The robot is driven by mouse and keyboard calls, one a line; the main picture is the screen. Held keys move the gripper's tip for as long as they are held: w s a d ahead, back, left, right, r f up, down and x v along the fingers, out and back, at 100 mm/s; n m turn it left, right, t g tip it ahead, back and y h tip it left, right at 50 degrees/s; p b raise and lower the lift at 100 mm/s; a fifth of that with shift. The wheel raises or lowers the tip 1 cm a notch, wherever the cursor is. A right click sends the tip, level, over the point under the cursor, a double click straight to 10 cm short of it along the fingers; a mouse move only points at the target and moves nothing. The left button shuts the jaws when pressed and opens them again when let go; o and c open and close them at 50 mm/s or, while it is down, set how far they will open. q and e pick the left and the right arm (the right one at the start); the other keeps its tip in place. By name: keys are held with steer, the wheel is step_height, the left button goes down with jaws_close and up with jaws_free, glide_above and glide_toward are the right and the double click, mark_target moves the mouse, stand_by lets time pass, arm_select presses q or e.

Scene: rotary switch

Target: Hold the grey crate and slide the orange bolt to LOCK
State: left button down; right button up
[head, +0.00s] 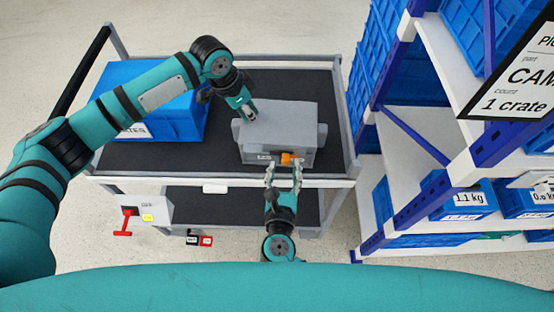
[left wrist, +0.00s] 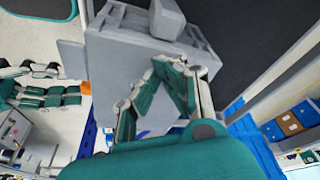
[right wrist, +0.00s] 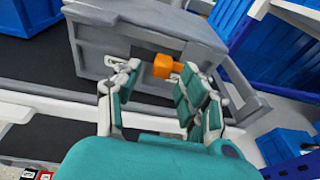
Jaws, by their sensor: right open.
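The grey crate (head: 278,118) sits on the cart's dark top shelf, and it also shows in the left wrist view (left wrist: 120,50). The orange bolt (head: 287,159) is on its front face, right of a small label too small to read. My left gripper (head: 250,112) is above the crate's top; its fingertips come together in the left wrist view (left wrist: 170,64), with nothing visible between them. Contact with the crate is unclear. My right gripper (head: 284,168) is open at the crate's front. In the right wrist view the bolt (right wrist: 165,66) shows between its fingertips, nearer the right one; contact is unclear.
A blue crate (head: 165,108) stands on the cart's left side. The cart's rim (head: 220,181) runs below the right gripper. A shelving rack (head: 405,125) with blue bins is close on the right. Dark shelf surface is bare behind the grey crate.

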arm_select(q)
steer(key=shift+f, duration=0.1)
arm_select(e)
steer(key=v, duration=0.4)
steer(key=shift+s+r, duration=0.1)
steer(key=shift+s, duration=0.15)
arm_select(q)
step_height(320, 180, up, 6)
steer(key=p, duration=0.7)
arm_select(e)
step_height(320, 180, up, 7)
steer(key=shift+w, duration=0.1)
stand_by(0.4)
